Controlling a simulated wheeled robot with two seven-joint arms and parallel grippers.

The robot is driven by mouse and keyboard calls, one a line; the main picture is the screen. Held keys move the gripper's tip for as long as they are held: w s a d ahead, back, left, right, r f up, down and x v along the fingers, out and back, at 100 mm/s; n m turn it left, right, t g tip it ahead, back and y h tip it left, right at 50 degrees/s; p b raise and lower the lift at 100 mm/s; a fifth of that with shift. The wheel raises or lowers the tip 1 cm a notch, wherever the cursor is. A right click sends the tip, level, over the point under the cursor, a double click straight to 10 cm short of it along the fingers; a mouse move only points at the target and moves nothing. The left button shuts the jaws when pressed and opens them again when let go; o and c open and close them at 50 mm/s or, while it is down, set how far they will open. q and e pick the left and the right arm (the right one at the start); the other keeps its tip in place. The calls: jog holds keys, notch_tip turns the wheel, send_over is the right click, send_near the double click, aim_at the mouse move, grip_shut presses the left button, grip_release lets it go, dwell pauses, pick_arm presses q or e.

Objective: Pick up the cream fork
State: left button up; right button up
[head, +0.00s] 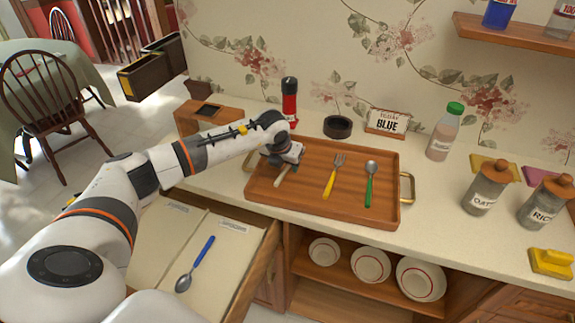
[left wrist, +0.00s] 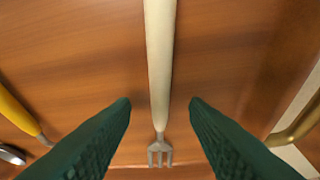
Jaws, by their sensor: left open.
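The cream fork (left wrist: 160,65) lies on the wooden tray (head: 310,208), at its left end in the head view. In the left wrist view its cream handle runs down the middle and its grey tines point to the bottom edge. My left gripper (left wrist: 160,108) is open, with one dark green finger on each side of the handle and a gap on both sides. In the head view the gripper (head: 284,165) is over the tray's left part and hides much of the fork; part of the cream handle (head: 286,175) shows below it. My right gripper is not in view.
A yellow-handled fork (head: 331,182) and a green-handled spoon (head: 369,188) lie on the same tray. Brass handles (head: 408,187) stick out at its ends. An open drawer (head: 215,262) with a blue spoon (head: 200,255) is below. A red-and-black grinder (head: 290,100) stands behind the tray.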

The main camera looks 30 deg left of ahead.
pick_arm(q)
jog(key=shift+f, duration=0.2)
dwell(0.4)
grip_shut()
